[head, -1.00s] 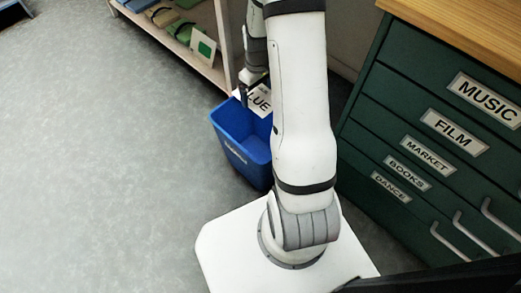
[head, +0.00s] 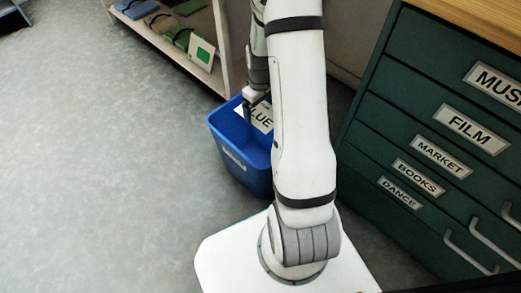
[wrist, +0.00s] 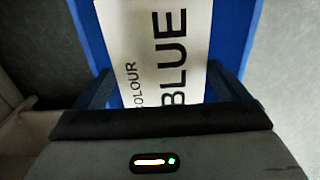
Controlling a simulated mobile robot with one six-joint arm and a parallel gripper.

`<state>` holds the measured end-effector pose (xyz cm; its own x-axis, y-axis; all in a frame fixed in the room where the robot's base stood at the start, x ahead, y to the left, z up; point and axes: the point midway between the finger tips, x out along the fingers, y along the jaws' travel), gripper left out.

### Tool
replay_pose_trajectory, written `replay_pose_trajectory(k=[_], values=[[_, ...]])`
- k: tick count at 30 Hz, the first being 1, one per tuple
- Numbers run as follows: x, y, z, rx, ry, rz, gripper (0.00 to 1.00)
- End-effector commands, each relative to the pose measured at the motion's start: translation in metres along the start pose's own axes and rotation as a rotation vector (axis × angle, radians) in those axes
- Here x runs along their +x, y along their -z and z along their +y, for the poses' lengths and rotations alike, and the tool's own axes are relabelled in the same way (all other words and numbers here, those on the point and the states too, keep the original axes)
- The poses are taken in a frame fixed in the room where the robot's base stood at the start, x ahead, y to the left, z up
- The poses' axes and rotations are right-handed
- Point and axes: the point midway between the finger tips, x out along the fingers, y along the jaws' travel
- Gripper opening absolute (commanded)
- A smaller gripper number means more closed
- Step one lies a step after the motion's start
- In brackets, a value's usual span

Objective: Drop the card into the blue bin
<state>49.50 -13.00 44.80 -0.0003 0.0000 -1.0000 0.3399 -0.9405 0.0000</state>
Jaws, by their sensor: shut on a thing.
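The white card (wrist: 145,45) with the words COLOUR BLUE in black is held between the fingers of my gripper (wrist: 165,88) in the wrist view. In the head view, the card (head: 262,117) shows partly behind my arm, at the mouth of the blue bin (head: 230,152). My gripper (head: 247,112) is shut on the card and points down over the bin opening. The bin stands upright on the floor. Its blue also fills the space behind the card in the wrist view (wrist: 230,30). My arm hides the bin's right side.
A low shelf (head: 222,60) with folders and a card with a green square (head: 201,52) stands behind and left of the bin. A dark green drawer cabinet (head: 400,130) with labels such as FILM and MARKET stands at right. The grey floor (head: 90,160) at left is clear.

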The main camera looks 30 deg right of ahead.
Motion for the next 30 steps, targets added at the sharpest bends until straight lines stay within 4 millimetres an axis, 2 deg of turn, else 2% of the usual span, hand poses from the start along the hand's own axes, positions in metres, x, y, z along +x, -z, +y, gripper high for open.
replay_pose_trajectory(k=[4, 5, 6, 14, 17, 24, 30], values=[[-0.001, 0.000, 0.000, 0.000, 0.000, 0.000, 0.73], [-0.001, 0.000, 0.000, 0.000, 0.000, 0.000, 0.96], [-0.001, 0.000, 0.000, 0.000, 0.000, 0.000, 1.00], [-0.003, 0.000, 0.000, -0.001, 0.000, 0.000, 1.00], [-0.015, 0.001, 0.000, -0.001, -0.001, 0.001, 1.00], [-0.057, 0.003, 0.001, -0.001, -0.001, 0.002, 1.00], [-0.077, 0.003, 0.001, 0.000, 0.000, 0.000, 1.00]])
